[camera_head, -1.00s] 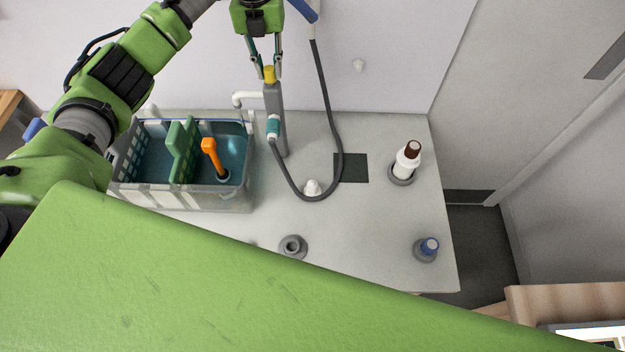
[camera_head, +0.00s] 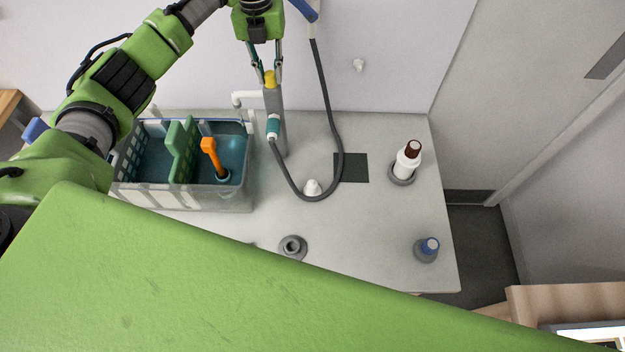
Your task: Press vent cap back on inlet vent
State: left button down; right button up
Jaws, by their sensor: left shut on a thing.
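The yellow vent cap (camera_head: 270,79) is at the top of a grey upright post, the inlet vent (camera_head: 275,103), at the back of the table. My left gripper (camera_head: 268,77) comes down from above with its fingers on either side of the cap and is shut on it. The cap is on or just over the post's top; I cannot tell whether it is fully seated. My right gripper is not in view.
A grey hose (camera_head: 328,95) loops from the post down across the table and up. A basket (camera_head: 215,200) with a green board and orange-handled tool stands left. A white bottle (camera_head: 407,162) and a blue-topped piece (camera_head: 430,246) stand right.

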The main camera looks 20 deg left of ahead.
pick_arm(q)
jog(key=shift+s+f, duration=0.1)
jog(key=shift+f, duration=0.15)
jog(key=c, duration=1.8)
grip_release()
jog(key=shift+o, duration=0.2)
jog(key=shift+r, duration=0.15)
jog(key=shift+r, duration=1.35)
jog(key=shift+a+r, duration=0.15)
jog(key=shift+r, duration=2.35)
notch_tip(320, 180, up, 12)
jog(key=shift+a, duration=0.25)
